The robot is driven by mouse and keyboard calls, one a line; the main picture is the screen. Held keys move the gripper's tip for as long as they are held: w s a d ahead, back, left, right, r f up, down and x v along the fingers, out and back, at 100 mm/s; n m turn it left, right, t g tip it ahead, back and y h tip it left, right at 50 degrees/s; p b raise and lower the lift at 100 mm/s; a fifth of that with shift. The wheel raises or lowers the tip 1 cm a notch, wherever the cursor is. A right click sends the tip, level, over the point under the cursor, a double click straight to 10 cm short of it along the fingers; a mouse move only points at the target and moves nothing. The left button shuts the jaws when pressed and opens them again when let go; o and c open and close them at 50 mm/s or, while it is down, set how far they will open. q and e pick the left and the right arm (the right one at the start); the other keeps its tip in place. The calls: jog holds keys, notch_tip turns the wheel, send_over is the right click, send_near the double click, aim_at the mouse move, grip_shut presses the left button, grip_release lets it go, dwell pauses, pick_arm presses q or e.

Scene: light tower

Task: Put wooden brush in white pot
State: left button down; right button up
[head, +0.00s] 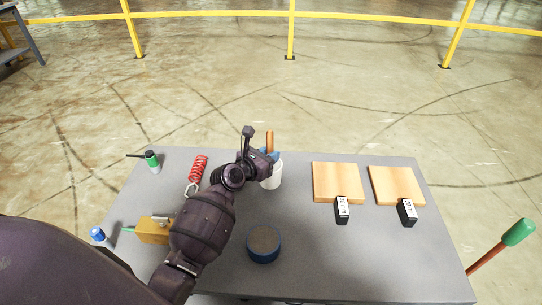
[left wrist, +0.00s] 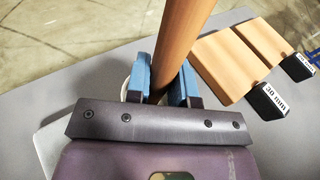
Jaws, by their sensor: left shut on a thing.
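The wooden brush (head: 269,138) shows as an upright brown handle above the white pot (head: 273,179) at the back middle of the table. My left gripper (head: 269,154) is shut on the brush, just over the pot's rim. In the left wrist view the brush (left wrist: 182,38) stands between the blue fingers of the gripper (left wrist: 164,88). A sliver of the pot (left wrist: 125,87) shows left of the fingers. The brush's lower end is hidden by the gripper and pot, so I cannot tell how deep it reaches. My right gripper is not in view.
Two wooden boards (head: 337,181) with black labelled blocks (head: 342,211) lie at the right of the grey table (head: 305,254). A red spring-like coil (head: 198,168) lies left of the arm. A dark blue round tin (head: 263,244) stands in front. A green-capped item (head: 152,160) is back left.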

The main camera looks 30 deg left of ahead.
pick_arm(q)
jog(key=shift+r, duration=0.1)
jog(key=c, duration=1)
grip_release()
jog(key=shift+s, duration=0.35)
jog(key=p+v, duration=0.2)
jog(key=v, duration=0.9)
jog(key=shift+s+a+r, duration=0.1)
jog(key=shift+s+r, duration=0.05)
